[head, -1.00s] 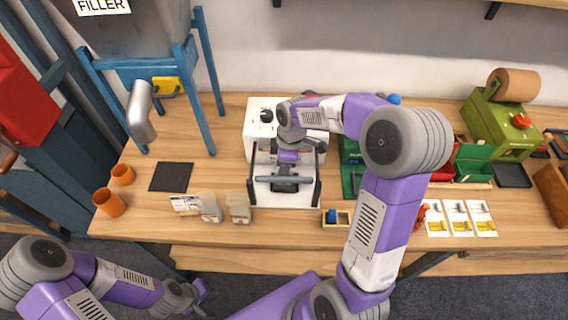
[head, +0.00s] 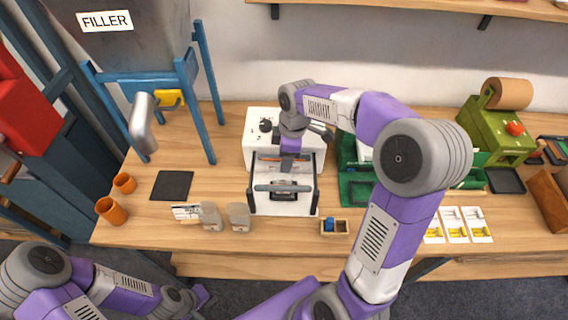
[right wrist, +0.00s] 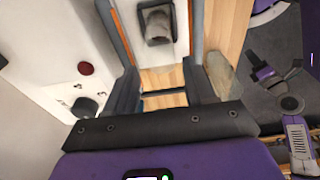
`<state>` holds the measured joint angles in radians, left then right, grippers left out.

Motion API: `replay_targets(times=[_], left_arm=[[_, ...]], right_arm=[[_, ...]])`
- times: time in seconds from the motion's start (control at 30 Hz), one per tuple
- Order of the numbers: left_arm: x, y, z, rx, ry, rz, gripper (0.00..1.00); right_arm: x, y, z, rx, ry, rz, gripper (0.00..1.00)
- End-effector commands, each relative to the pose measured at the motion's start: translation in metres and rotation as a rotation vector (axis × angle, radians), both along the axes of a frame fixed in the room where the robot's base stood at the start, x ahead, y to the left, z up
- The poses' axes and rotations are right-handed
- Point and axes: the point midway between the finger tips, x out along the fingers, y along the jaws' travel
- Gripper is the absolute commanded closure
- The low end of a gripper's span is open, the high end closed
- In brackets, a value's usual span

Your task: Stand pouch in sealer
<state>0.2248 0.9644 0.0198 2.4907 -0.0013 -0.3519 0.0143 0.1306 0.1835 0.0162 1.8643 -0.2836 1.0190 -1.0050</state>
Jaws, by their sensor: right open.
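The white sealer (head: 258,152) stands mid-table, with a black knob and a dark bar across its front. A small grey shape (head: 290,188) shows behind that bar. In the right wrist view a grey-beige pouch-like shape (right wrist: 158,26) is on a white plate, beyond the fingers and apart from them. My right gripper (right wrist: 162,78) is open, with bare wood showing between its fingers. In the head view its wrist is over the sealer and its fingers are mostly hidden. Two pouches stand left of the sealer, one (head: 211,217) beside the other (head: 239,217). My left gripper (head: 202,297) is low at the front; its jaws are unclear.
A small wooden tray (head: 343,227) holding a blue piece is right of the sealer. Orange cups (head: 110,211) and a dark mat (head: 171,185) lie to the left. Green trays (head: 357,190) and picture cards (head: 455,226) are to the right, partly behind my right arm.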

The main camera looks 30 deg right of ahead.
Motion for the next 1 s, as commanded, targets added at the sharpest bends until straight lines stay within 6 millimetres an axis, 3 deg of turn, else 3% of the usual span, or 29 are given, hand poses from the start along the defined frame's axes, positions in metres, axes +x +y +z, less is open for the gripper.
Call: replay_targets(times=[0.03, 0.2, 0.83, 1.0], left_arm=[[0.000, 0.000, 0.004, 0.000, 0.000, 0.000, 1.00], [0.000, 0.000, 0.009, 0.000, 0.000, 0.000, 1.00], [0.000, 0.000, 0.010, 0.000, 0.000, 0.000, 1.00], [0.000, 0.000, 0.029, 0.000, 0.000, 0.000, 1.00]], right_arm=[[0.000, -0.001, 0.012, 0.000, -0.004, 0.000, 0.46], [-0.002, -0.003, 0.031, 0.000, -0.001, 0.001, 0.46], [-0.002, -0.003, 0.037, 0.000, 0.000, 0.001, 0.46], [-0.002, -0.003, 0.056, 0.000, 0.000, 0.001, 0.46]])
